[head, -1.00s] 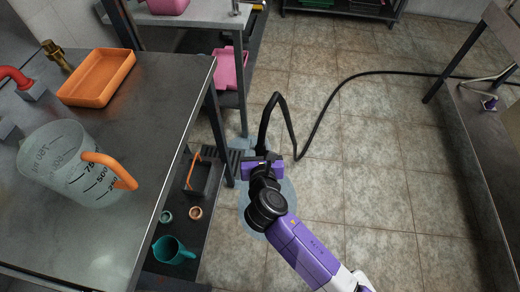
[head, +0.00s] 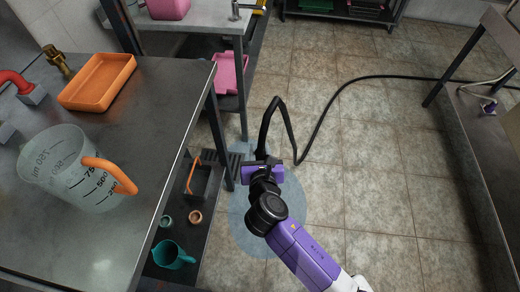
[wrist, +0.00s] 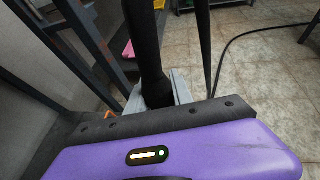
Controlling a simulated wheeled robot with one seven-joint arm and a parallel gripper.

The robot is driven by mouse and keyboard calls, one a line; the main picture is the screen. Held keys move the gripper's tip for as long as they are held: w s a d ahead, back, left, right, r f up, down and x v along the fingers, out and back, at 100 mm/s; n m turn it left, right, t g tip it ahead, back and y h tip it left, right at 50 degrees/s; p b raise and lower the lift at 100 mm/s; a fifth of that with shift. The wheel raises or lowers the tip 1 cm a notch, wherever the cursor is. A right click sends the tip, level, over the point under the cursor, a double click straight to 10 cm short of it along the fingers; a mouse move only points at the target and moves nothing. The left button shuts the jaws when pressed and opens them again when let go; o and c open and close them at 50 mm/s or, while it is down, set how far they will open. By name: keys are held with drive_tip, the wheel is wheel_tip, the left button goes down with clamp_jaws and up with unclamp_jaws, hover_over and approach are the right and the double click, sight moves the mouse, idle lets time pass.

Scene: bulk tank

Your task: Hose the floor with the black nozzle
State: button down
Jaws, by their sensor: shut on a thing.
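My gripper (head: 262,163) is low over the tiled floor (head: 370,150), right of the steel table. It is shut on the black nozzle, whose dark body (wrist: 150,55) rises between the grey fingers (wrist: 160,92) in the wrist view. The nozzle's tip is hidden behind my gripper and arm. The black hose (head: 330,108) arches up from the grip, drops to the floor and runs off to the right. A bluish wet patch (head: 248,235) lies on the floor under and around my gripper.
The left steel table (head: 160,110) holds an orange tray (head: 98,82) and a measuring jug (head: 60,165). A teal jug (head: 172,256) and a tool caddy (head: 198,182) sit on its lower shelf. A dark grate (head: 236,165) lies by the table leg. Open floor extends right.

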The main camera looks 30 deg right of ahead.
drive_tip(key=shift+s+a, duration=0.1)
drive_tip(key=shift+s, duration=0.05)
idle(0.4)
drive_tip(key=shift+s+a+p, duration=0.4)
drive_tip(key=shift+s+a, duration=0.15)
drive_tip(key=shift+s, duration=0.2)
idle(1.1)
drive_tip(key=shift+s+a+p, duration=0.35)
drive_tip(key=shift+s+a, duration=0.3)
drive_tip(key=shift+s, duration=0.2)
idle(1.0)
drive_tip(key=s+d+p, duration=0.4)
drive_tip(key=s+d, duration=0.1)
drive_tip(key=d, duration=0.2)
idle(1.4)
drive_tip(key=shift+d, duration=0.1)
idle(1.2)
